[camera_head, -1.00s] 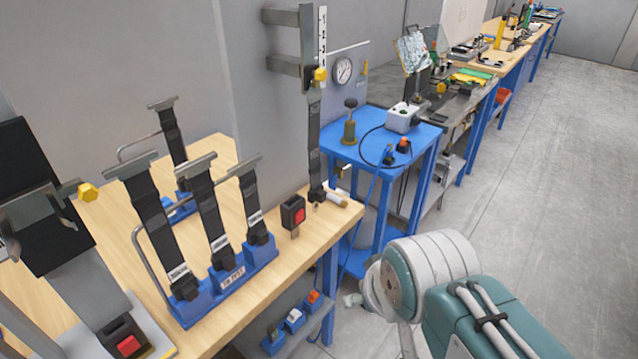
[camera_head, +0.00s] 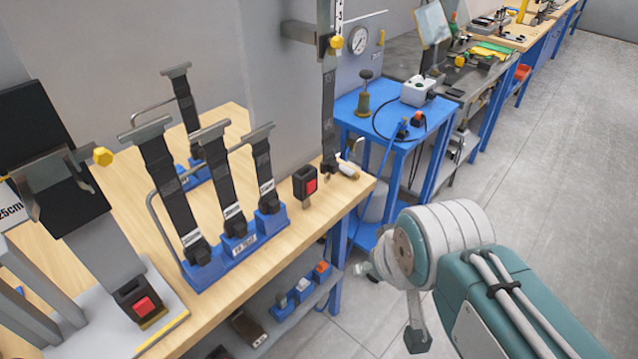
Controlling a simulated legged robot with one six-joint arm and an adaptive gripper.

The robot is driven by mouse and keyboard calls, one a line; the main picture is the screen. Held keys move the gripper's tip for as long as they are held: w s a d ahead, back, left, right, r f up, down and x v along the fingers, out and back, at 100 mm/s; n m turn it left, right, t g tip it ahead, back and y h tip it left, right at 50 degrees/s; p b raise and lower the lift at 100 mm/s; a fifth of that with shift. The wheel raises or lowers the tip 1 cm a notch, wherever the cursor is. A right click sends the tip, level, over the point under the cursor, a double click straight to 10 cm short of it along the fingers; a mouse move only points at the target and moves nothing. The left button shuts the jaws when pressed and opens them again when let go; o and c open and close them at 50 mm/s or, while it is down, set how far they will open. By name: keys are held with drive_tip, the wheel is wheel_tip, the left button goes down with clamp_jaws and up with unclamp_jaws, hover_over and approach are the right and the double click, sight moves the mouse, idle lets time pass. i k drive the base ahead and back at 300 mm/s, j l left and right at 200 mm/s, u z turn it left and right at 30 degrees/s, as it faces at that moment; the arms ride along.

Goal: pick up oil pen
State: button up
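A small white-and-tan cylinder (camera_head: 348,169) lies on the wooden workbench (camera_head: 215,292) near its right end, by the foot of an upright black strap. It may be the oil pen, but it is too small to be sure. My arm (camera_head: 445,240), with a white joint and a teal link, is at the lower right, over the floor and apart from the bench. My gripper cannot be made out clearly; small parts show beside and below the white joint, and their fingers are not distinguishable. Nothing held is visible.
Black buckle straps stand in a blue base (camera_head: 205,275) on the bench. A black-and-red buckle (camera_head: 305,186) stands nearby. A blue table (camera_head: 375,125) holds a white box (camera_head: 416,92). Blue fixtures sit on the shelf below the bench. Grey floor (camera_head: 540,170) is clear at right.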

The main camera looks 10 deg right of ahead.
sight(347, 170)
drive_tip(key=i+l, duration=1.05)
drive_tip(key=i+j+u, duration=0.05)
